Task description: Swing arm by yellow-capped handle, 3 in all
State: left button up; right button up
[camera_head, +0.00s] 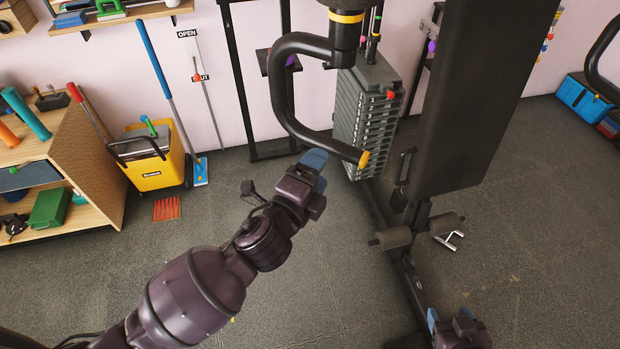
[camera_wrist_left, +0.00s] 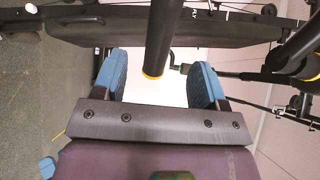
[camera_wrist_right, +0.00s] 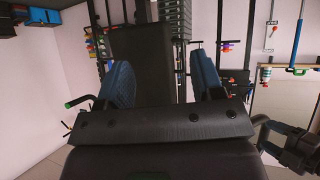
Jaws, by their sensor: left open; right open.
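A black curved machine arm (camera_head: 281,95) hangs from the gym machine's top, and its lower handle ends in a yellow cap (camera_head: 364,160). My left gripper (camera_head: 317,160) is just below and left of that handle end. In the left wrist view, the handle (camera_wrist_left: 160,40) with its yellow rim comes down between the open blue fingers of my left gripper (camera_wrist_left: 163,85), with gaps on both sides. My right gripper (camera_head: 450,318) is low at the bottom right, away from the arm. It is open and empty in the right wrist view (camera_wrist_right: 165,85).
A weight stack (camera_head: 370,115) stands behind the handle. A black pad (camera_head: 480,100) and foam rollers (camera_head: 398,236) are to its right. A yellow bucket (camera_head: 155,165) and a wooden shelf (camera_head: 95,160) stand at the left. The middle floor is clear.

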aim_at(335, 148)
pick_arm(q)
jog(key=shift+x, duration=3.7)
grip_shut()
